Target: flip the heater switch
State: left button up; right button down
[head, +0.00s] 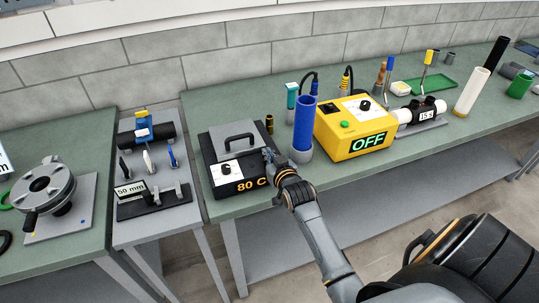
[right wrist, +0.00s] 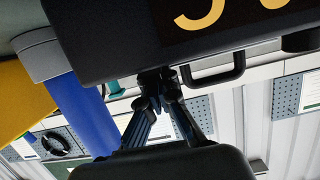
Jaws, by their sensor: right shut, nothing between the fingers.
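A black box (head: 226,188) reading "80 C" in yellow, apparently the heater, stands at the front of the green bench. It has a grey top plate with a handle (head: 239,141) and a white panel (head: 232,168) with a dark knob. My right gripper (head: 269,155) is shut and empty at the box's right side. In the right wrist view its fingertips (right wrist: 156,76) meet at the edge of the box (right wrist: 120,30); I cannot tell whether they touch it. I cannot make out a switch there; the fingers cover that spot. My left gripper is not in view.
A blue cylinder (head: 304,123) in a grey holder stands close right of my gripper. Beyond it is a yellow box (head: 345,135) reading "OFF", with a green button. A grey clamp stand (head: 150,170) is left of the black box.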

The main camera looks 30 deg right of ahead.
jog(key=shift+s+f, duration=0.1)
jog(key=shift+f, duration=0.5)
jog(key=r+p, duration=0.2)
jog(key=w+r+p, duration=0.1)
jog(key=r+p, duration=0.1)
jog(key=r, duration=0.1)
jog(key=shift+w+d, duration=0.15)
jog(key=shift+s+a+f+b, duration=0.1)
jog(key=shift+s+a+b, duration=0.1)
jog(key=shift+s+b, duration=0.5)
jog(key=s+a+r+b, duration=0.1)
jog(key=s+r, duration=0.3)
jog(key=s, duration=0.3)
jog(key=shift+s+a+r+b, duration=0.25)
jog(key=shift+a+r+b, duration=0.05)
jog(key=shift+a, duration=0.1)
